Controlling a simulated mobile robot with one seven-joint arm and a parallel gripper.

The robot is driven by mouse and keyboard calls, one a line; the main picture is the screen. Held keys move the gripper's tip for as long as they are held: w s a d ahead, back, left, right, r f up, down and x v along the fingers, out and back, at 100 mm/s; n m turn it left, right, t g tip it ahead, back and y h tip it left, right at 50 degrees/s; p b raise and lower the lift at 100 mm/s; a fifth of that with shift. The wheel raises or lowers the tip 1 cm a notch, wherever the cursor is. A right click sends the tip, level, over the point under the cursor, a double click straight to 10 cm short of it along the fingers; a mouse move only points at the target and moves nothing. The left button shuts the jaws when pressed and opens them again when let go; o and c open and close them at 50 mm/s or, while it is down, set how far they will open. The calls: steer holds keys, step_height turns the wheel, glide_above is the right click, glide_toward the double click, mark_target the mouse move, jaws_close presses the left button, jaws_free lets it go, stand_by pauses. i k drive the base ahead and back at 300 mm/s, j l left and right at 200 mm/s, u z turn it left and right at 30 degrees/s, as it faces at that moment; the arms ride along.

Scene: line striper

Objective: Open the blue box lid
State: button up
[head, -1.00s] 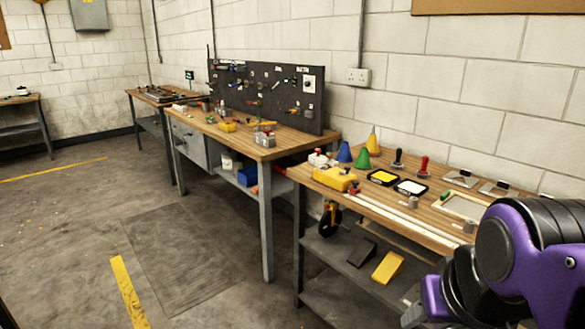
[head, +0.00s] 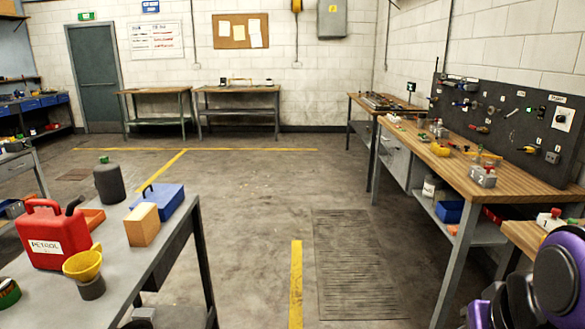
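A blue box (head: 168,203) with a dark handle on top stands on the grey table at the left. Its lid looks shut. It sits just behind a tan block, which hides part of its near side. My purple and black arm shows at the lower right edge, far from the box across the open floor. The fingers of my gripper are not visible.
The grey table (head: 135,262) also holds a red petrol can (head: 52,236), a yellow funnel (head: 82,265), a dark bottle (head: 109,181) and the tan block (head: 143,225). A wooden workbench (head: 462,178) stands at the right. The floor (head: 245,215) between them is clear.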

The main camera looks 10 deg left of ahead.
mark_target(162, 195)
steer(key=i+u, duration=0.45)
steer(key=i, duration=0.65)
steer(key=i+u, duration=0.3)
steer(key=i, duration=0.25)
steer(key=i+l+u, duration=0.1)
steer(key=i+u, duration=0.15)
steer(key=i, duration=0.25)
